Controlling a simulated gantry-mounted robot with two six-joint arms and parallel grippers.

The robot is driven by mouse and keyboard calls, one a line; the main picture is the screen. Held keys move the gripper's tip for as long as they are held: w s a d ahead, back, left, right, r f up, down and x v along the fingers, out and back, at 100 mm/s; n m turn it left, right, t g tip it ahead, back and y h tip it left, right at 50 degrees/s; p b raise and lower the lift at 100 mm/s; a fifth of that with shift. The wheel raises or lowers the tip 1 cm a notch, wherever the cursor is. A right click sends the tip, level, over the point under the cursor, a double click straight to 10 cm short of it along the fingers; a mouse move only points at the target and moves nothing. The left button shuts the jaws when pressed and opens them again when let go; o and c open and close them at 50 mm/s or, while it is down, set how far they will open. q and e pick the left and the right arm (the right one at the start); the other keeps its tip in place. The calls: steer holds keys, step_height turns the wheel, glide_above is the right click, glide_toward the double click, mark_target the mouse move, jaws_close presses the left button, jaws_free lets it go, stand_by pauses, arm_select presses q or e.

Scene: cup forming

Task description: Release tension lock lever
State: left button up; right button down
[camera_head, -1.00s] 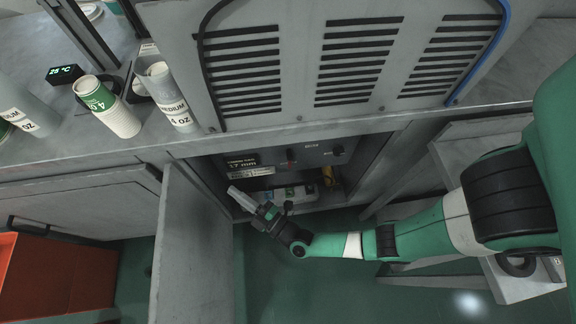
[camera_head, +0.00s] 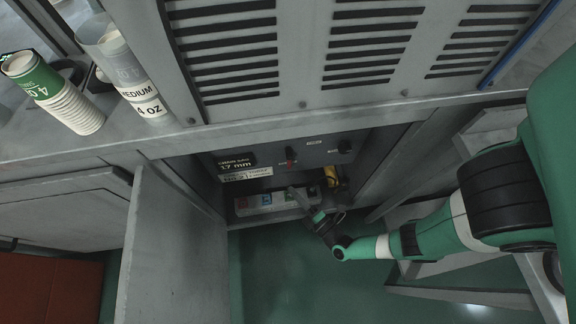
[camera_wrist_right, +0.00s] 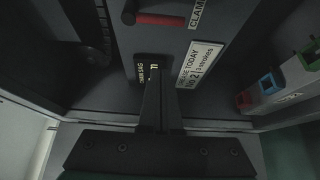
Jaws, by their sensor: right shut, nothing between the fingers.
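A small red-handled lever (camera_head: 291,155) is on the grey control panel (camera_head: 310,155) inside the open cabinet. In the right wrist view a red handle (camera_wrist_right: 160,19) shows at the top, beside a white label starting "CLAM". I cannot read a tension lock label. A black knob (camera_head: 345,147) is to the right on the panel. My right gripper (camera_head: 295,191) is at the cabinet opening, below the panel. In the wrist view its fingers (camera_wrist_right: 155,68) are together and empty, pointing toward the panel, and appear apart from the red handle. My left gripper is not in view.
A chain sag display (camera_head: 236,162) reads 17 mm. The open door (camera_head: 175,245) stands left; cups (camera_head: 60,95) and a "MEDIUM 4 OZ" container (camera_head: 135,80) are above. A yellow item (camera_head: 330,176) is at right.

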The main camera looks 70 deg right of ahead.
mark_target(289, 163)
steer(key=w+d+b, duration=0.4)
steer(key=d+b, duration=0.1)
steer(key=d, duration=0.2)
steer(key=shift+w+d, duration=0.3)
steer(key=shift+w, duration=0.1)
steer(key=shift+s, duration=0.1)
